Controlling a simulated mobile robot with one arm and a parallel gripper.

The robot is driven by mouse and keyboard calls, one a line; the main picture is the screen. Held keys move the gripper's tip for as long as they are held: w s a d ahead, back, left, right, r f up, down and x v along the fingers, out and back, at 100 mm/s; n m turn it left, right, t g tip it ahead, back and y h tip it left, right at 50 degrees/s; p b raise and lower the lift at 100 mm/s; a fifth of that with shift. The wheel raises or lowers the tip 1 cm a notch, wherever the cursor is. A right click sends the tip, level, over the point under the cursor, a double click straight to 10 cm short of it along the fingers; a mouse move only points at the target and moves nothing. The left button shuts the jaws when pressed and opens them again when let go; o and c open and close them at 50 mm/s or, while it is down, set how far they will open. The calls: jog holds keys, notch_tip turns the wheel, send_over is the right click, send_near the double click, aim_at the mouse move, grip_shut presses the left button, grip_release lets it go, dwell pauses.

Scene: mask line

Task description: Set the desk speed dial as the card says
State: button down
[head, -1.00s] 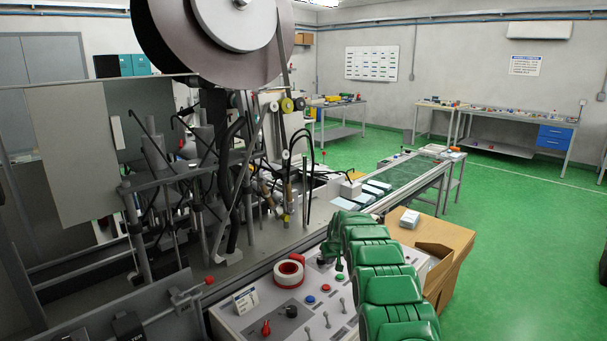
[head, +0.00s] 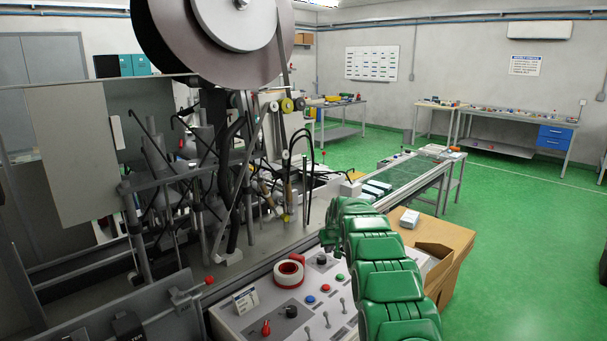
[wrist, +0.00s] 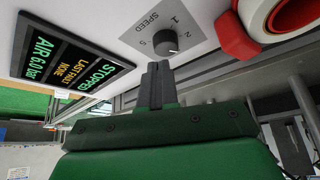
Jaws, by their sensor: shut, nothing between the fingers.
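The speed dial (wrist: 166,40) is a dark round knob on a grey plate marked SPEED, with numbers around it, in the wrist view. Which number it points to is not clear. My gripper (wrist: 157,68) is shut and empty, its tips just below the dial in the picture; I cannot tell whether they touch it. In the head view a black knob (head: 321,259), likely the same dial, stands on the desk panel left of my green arm. My arm hides the gripper's tips there. The white card (head: 245,300) stands on the panel at the left; its writing is too small to read.
A red and white tape roll (head: 289,274) lies on the panel, with a red object (wrist: 237,40) beside the dial. A display (wrist: 68,52) reads STOPPED. Other knobs, buttons and switches (head: 326,320) fill the panel. An open cardboard box (head: 440,241) stands at the right.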

jog(key=shift+s+a+f, duration=0.1)
jog(key=shift+a+f, duration=0.3)
jog(key=shift+f, duration=0.65)
jog(key=shift+w+a+f, duration=0.1)
jog(key=shift+a+f, duration=0.35)
jog(key=shift+f, duration=0.6)
jog(key=shift+s+a+f, duration=0.1)
jog(key=shift+a+f, duration=0.3)
jog(key=shift+f, duration=0.65)
jog(key=shift+d, duration=0.75)
jog(key=shift+w+d, duration=0.4)
jog(key=shift+d, duration=0.25)
jog(key=shift+s, duration=0.1)
jog(key=shift+s+d, duration=0.2)
notch_tip(320, 180, up, 6)
